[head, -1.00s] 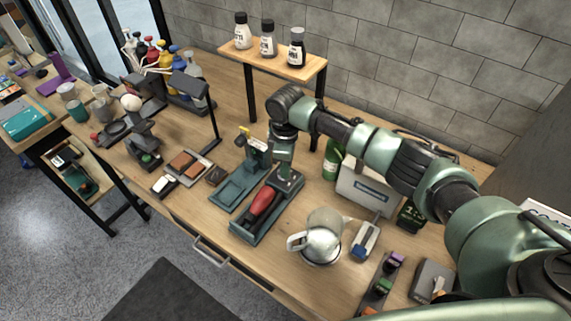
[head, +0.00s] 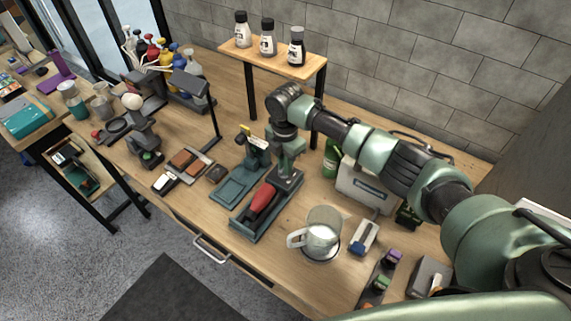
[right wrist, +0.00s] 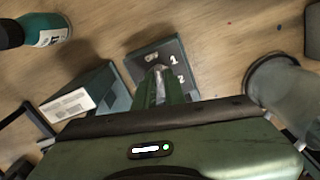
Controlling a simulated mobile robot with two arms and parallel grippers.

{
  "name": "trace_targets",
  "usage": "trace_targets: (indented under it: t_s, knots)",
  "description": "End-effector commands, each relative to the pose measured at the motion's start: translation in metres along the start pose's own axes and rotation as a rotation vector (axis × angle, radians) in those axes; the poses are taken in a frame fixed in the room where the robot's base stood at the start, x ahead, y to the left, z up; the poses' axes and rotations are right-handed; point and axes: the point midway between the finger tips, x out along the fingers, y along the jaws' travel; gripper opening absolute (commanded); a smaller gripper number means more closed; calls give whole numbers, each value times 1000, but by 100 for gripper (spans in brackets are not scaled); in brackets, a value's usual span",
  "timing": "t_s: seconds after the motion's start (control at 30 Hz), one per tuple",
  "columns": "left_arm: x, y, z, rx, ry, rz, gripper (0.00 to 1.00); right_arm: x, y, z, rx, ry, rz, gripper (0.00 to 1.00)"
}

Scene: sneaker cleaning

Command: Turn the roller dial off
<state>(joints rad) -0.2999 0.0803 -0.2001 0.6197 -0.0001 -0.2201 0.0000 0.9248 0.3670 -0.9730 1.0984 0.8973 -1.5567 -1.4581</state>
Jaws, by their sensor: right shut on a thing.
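My right gripper (head: 288,166) reaches down onto the dark far end of a teal roller base (head: 244,232) that holds a red shoe-like piece (head: 264,199). In the right wrist view a dark dial plate (right wrist: 140,63) carries the marks "1" and "2". The gripper's fingertips (right wrist: 160,80) are shut on the small dial at the middle of this plate. The fingers hide most of the dial, so I cannot tell which mark it points to. My left gripper is not in view.
A glass jug (head: 318,238) stands right of the base. A teal stand (head: 240,183) is close on its left. A white and grey box (head: 366,187) and a green bottle (head: 331,158) are behind to the right. A shelf (head: 273,61) with bottles stands at the back.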

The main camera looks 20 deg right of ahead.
Motion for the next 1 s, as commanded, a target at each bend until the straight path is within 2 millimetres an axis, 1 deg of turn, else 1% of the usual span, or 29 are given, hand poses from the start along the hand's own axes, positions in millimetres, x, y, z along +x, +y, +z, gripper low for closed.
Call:
trace_targets:
  t_s: [0.2, 0.4, 0.6, 1.0]
  knots:
    - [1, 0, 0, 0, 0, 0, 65, -2, 3, 0, -134, 1, 6, 0]
    - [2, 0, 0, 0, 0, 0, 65, -3, 3, 0, -206, 1, 6, 0]
    - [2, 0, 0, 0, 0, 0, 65, -3, 3, 0, -236, 1, 6, 0]
    - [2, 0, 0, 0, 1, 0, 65, -3, 3, 0, -242, 0, 6, 0]
